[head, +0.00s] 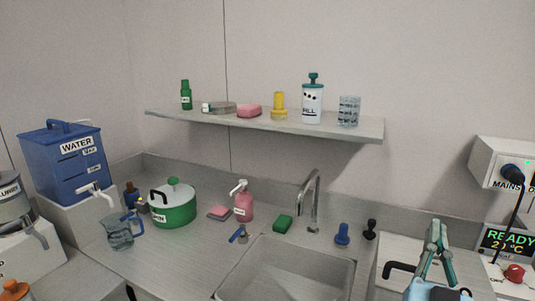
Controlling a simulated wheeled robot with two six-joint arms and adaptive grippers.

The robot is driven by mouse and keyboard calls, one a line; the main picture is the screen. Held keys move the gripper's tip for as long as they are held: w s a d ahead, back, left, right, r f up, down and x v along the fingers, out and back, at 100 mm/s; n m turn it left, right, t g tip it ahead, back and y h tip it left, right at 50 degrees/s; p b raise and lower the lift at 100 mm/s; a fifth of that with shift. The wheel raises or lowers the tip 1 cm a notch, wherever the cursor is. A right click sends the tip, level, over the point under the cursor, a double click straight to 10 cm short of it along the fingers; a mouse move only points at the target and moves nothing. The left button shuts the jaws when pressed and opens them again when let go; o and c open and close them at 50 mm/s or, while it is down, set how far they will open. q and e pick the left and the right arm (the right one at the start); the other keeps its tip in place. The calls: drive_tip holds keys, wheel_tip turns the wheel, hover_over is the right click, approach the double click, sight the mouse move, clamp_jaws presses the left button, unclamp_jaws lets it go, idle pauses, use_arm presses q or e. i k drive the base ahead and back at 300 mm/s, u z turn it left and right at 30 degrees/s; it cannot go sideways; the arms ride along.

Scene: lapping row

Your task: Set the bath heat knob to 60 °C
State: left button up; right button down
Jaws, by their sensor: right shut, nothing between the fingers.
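A dark display panel (507,240) at the right edge reads READY in green, with a yellow °C reading below that starts with 2; its other digit is unclear. A red knob (515,273) sits on the pale front just below the display. Its pointer and any scale marks are too small to read. My right gripper (437,226), with teal fingers, points up at the lower right. It is shut and empty, to the left of the knob and apart from it in the picture. My left gripper is not in view.
A grey lidded box (393,250) with a black handle (398,268) stands behind my right gripper. The sink (290,265) lies to the left, with a shelf (265,122) above.

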sight(515, 273)
drive_tip(key=z, duration=0.05)
drive_tip(key=k, duration=0.9)
